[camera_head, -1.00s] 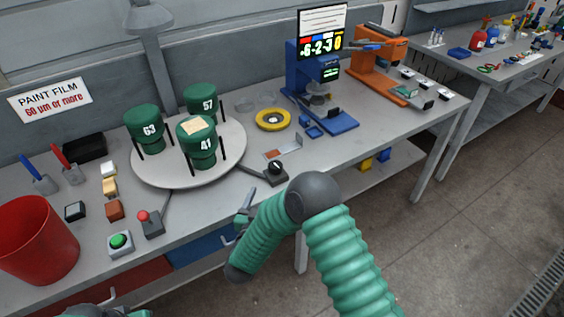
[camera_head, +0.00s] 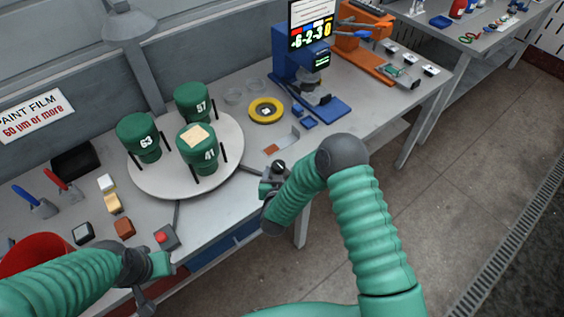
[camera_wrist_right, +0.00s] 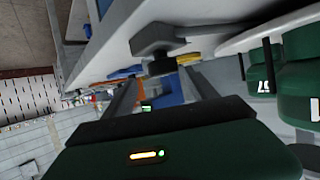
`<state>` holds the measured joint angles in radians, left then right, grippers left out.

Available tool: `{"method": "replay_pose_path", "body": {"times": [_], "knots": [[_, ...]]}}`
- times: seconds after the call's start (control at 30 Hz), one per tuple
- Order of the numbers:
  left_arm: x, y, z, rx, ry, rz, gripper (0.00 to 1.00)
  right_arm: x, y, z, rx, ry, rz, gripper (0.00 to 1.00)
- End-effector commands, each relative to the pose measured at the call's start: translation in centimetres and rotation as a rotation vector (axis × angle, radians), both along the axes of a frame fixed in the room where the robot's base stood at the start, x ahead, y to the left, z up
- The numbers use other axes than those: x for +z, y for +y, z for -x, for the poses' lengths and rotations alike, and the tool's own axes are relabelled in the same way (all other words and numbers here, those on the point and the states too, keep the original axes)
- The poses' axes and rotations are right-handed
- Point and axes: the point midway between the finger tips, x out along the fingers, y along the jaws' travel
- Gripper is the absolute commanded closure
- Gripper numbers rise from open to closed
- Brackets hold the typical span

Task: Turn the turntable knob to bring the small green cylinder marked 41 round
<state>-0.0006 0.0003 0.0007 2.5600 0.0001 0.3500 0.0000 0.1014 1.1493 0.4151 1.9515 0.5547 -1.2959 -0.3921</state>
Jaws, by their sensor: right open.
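The green cylinder marked 41 (camera_head: 199,154) stands at the front of the round grey turntable (camera_head: 150,184), with a tan patch on top. Cylinders 63 (camera_head: 138,138) and 57 (camera_head: 192,102) stand behind it. The small dark turntable knob (camera_head: 279,167) sits near the table's front edge, right of the turntable. My right gripper (camera_head: 268,188) is at the knob, partly hidden by its own arm. In the right wrist view, its open fingers point toward the knob unit (camera_wrist_right: 158,42), with nothing gripped. My left gripper (camera_head: 150,285) is low at left; its jaws are unclear.
A red bin (camera_head: 35,255), a red-button box (camera_head: 165,238) and small blocks lie at left near my left arm. A yellow ring (camera_head: 266,111), a blue stand (camera_head: 300,75) and an orange device (camera_head: 365,45) stand to the right. A lamp hangs behind the turntable.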

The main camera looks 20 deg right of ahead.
Motion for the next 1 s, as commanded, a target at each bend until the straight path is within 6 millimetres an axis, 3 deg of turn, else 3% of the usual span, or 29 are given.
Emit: {"method": "replay_pose_path", "body": {"times": [0.23,0.6,1.0], "knots": [[0.6,0.1,0.0,0.002,0.000,-0.001,0.64,-1.8,-1.9,-4.0,-0.001,-0.003,-0.006,0.33],[0.6,0.0,0.0,0.001,0.000,0.000,0.64,-2.3,-2.3,-4.9,0.000,-0.001,-0.005,0.35],[0.6,0.0,0.0,0.001,0.000,0.000,0.64,-2.2,-2.1,-4.7,0.001,-0.001,-0.005,0.87]]}}
